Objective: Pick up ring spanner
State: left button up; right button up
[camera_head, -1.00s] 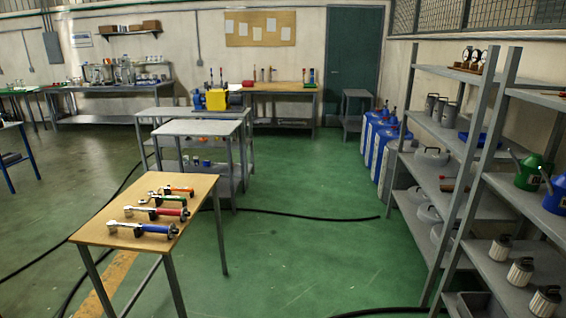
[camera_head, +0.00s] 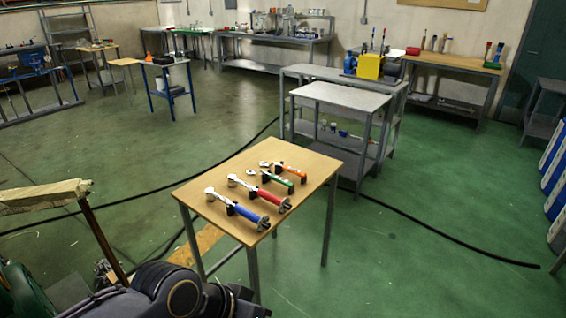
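A small wooden-topped table (camera_head: 215,188) stands near the middle of the view. Several hand tools lie on it in a row: one with a blue handle (camera_head: 247,213), one with a red handle (camera_head: 270,196), one with a green handle (camera_head: 283,182) and one with an orange handle (camera_head: 291,172). Their metal heads point to the upper left. A small metal piece (camera_head: 250,171) lies near the green-handled tool. I cannot tell which of these is the ring spanner. Neither of my grippers is in view.
A grey shelved bench (camera_head: 345,97) stands just behind the table. A black cable (camera_head: 440,236) runs over the floor on the right. A worn wooden-topped object (camera_head: 45,195) is close at lower left. Green floor right of the table is mostly clear.

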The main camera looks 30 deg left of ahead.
aim_at(291, 170)
jog(key=i+u, duration=0.55)
jog(key=u, duration=0.25)
jog(key=i+l+u, duration=0.15)
jog(key=u, duration=0.25)
jog(key=i+l+u, duration=0.1)
jog(key=i+u, duration=0.25)
jog(key=u, duration=0.15)
jog(key=i+l+u, duration=0.25)
jog(key=u, duration=0.2)
jog(key=i+l+u, duration=0.35)
jog(key=u, duration=0.15)
